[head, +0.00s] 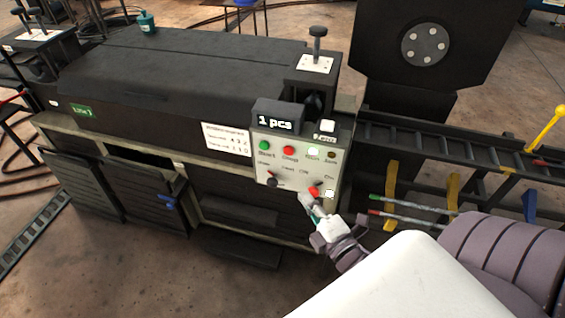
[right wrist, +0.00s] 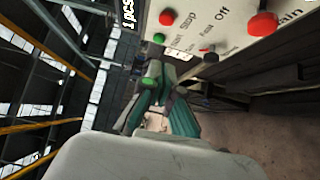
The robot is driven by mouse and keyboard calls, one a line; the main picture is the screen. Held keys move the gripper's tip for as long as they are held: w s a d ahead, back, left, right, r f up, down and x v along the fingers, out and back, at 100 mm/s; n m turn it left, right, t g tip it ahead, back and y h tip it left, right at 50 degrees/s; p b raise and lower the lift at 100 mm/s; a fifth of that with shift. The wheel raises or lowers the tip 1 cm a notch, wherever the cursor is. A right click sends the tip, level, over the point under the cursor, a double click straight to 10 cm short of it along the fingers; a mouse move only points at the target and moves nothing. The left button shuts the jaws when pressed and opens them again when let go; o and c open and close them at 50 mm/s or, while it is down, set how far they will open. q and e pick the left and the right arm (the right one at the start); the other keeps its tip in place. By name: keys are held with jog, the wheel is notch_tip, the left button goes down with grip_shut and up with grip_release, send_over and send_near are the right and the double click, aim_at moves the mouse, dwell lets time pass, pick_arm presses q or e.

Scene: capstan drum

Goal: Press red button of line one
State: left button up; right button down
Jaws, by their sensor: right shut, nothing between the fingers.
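The control panel (head: 295,165) is on the front of the dark machine, under a "1 pcs" display (head: 278,119). A red button (head: 289,150) labelled Stop sits between a green button (head: 264,145) and a lit white button (head: 313,152). In the right wrist view the red button (right wrist: 167,17) is near the top. My right gripper (head: 309,203) is shut and empty, in front of the panel's lower right corner, below the red button and apart from it. Its fingers (right wrist: 160,112) also show in the right wrist view. My left gripper is not in view.
A red main knob (head: 315,190) is close to my right fingertips; a small selector (head: 272,180) is left of it. A green "Line 1" sign (head: 82,111) is on the machine. A conveyor frame (head: 450,145) with yellow brackets stands to the right.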

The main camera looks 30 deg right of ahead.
jog(key=p, duration=0.2)
send_near(284, 152)
jog(key=w+a, duration=0.3)
jog(key=w, duration=0.1)
jog(key=shift+w+d+p, duration=0.2)
jog(key=shift+w+d, duration=0.35)
jog(key=shift+d, duration=0.25)
jog(key=shift+w+d+p, duration=0.2)
jog(key=shift+w+d, duration=0.35)
jog(key=shift+d, duration=0.3)
